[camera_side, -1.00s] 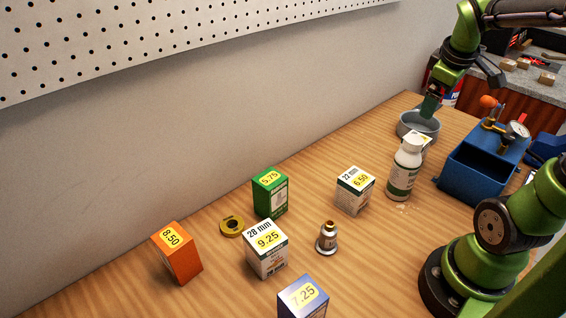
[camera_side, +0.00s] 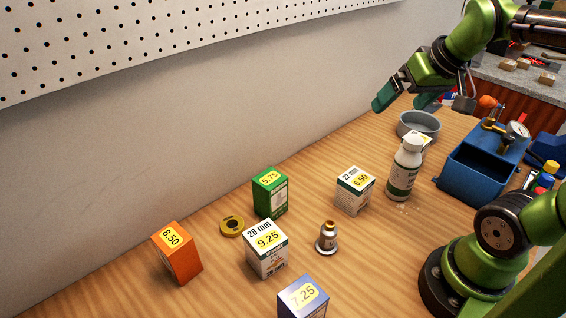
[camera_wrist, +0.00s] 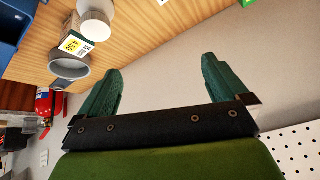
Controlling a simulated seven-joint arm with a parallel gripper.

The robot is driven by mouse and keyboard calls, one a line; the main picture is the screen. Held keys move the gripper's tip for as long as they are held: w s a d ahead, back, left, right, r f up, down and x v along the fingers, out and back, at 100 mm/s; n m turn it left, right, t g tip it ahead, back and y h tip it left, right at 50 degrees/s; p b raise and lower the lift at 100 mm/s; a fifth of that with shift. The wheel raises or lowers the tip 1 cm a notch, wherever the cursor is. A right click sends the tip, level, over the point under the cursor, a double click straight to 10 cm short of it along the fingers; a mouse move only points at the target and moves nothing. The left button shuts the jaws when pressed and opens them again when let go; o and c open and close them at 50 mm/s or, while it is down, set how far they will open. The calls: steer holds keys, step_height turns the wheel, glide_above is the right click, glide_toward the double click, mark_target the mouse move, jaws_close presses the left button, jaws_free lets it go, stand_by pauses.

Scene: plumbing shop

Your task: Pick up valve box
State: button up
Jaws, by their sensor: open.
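Several price-labelled boxes stand on the wooden bench, and I cannot tell which is the valve box. They are an orange box (camera_side: 180,262), a white "28 mm" box (camera_side: 266,256), a green box (camera_side: 270,198), a white "22 mm" box (camera_side: 352,196) and a blue-purple box (camera_side: 301,300) cut by the lower edge. My gripper (camera_side: 406,100) is open and empty, raised at the back right, above and left of the grey round dish. The wrist view shows its two green fingers (camera_wrist: 161,70) spread apart with nothing between them.
A white bottle (camera_side: 404,172) stands right of the boxes, near the grey dish (camera_side: 419,119). A blue bin (camera_side: 468,180) is at right. The pegboard wall (camera_side: 150,50) bounds the back.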

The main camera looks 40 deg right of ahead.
steer(key=a+f+y, duration=0.1)
steer(key=a, duration=0.2)
steer(key=s+a+f+y, duration=0.1)
steer(key=a, duration=0.2)
steer(key=a+t, duration=0.1)
steer(key=a, duration=0.2)
steer(key=shift+s+a+f+y, duration=0.2)
steer(key=shift+s+f+y, duration=0.2)
steer(key=shift+c, duration=0.2)
steer(key=shift+a+r+n, duration=0.15)
steer(key=shift+a+n, duration=0.15)
steer(key=shift+n, duration=0.1)
